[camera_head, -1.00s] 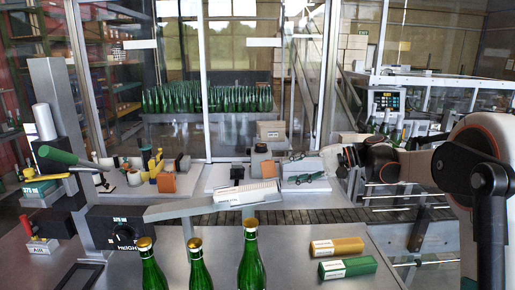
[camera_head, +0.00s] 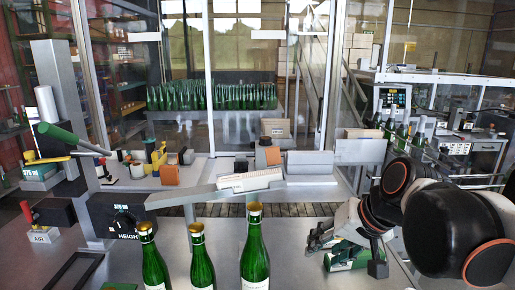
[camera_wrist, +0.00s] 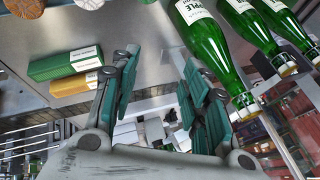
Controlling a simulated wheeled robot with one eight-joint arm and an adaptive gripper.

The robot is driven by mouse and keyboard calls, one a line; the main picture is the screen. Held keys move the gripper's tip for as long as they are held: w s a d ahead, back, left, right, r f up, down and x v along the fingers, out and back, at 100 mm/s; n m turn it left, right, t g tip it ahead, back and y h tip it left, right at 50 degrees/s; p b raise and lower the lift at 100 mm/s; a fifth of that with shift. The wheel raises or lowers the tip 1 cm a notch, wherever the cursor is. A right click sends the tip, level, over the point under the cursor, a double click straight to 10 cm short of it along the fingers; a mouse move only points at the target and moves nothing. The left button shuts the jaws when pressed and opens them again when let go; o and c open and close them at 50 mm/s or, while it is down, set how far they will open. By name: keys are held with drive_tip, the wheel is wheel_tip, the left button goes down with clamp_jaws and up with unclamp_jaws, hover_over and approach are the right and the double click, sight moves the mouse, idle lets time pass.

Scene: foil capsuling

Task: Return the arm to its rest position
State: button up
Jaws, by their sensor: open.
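My arm (camera_head: 405,205) reaches in from the right in the head view, bent low over the right part of the grey bench. My gripper (camera_head: 318,238) is at its end, above the bench and right of the bottles. The wrist view shows my gripper (camera_wrist: 158,75) open, its two green-padded fingers spread with nothing between them. Three green bottles with gold tops stand at the front: left (camera_head: 154,264), middle (camera_head: 201,264) and right (camera_head: 255,258). They also show in the wrist view, one nearest the fingers (camera_wrist: 208,42).
A green carton (camera_wrist: 65,62) and a yellow carton (camera_wrist: 75,85) lie on the bench beside my gripper; my arm hides much of them in the head view. A height fixture (camera_head: 122,217) stands left. A sloped metal chute (camera_head: 215,193) crosses behind the bottles.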

drive_tip(key=s+d+f+h, duration=0.1)
drive_tip(key=s+f, duration=0.1)
drive_tip(key=s, duration=0.1)
drive_tip(key=s+d+f+n+t+h+b, duration=0.1)
drive_tip(key=s+d+f, duration=0.1)
drive_tip(key=s+f, duration=0.1)
drive_tip(key=s+d+f+n+t+h+b, duration=0.1)
drive_tip(key=s+d+f, duration=0.1)
drive_tip(key=s+f, duration=0.1)
drive_tip(key=shift+s+d+f+h, duration=0.15)
drive_tip(key=shift+s+h, duration=0.15)
drive_tip(key=shift+s, duration=0.4)
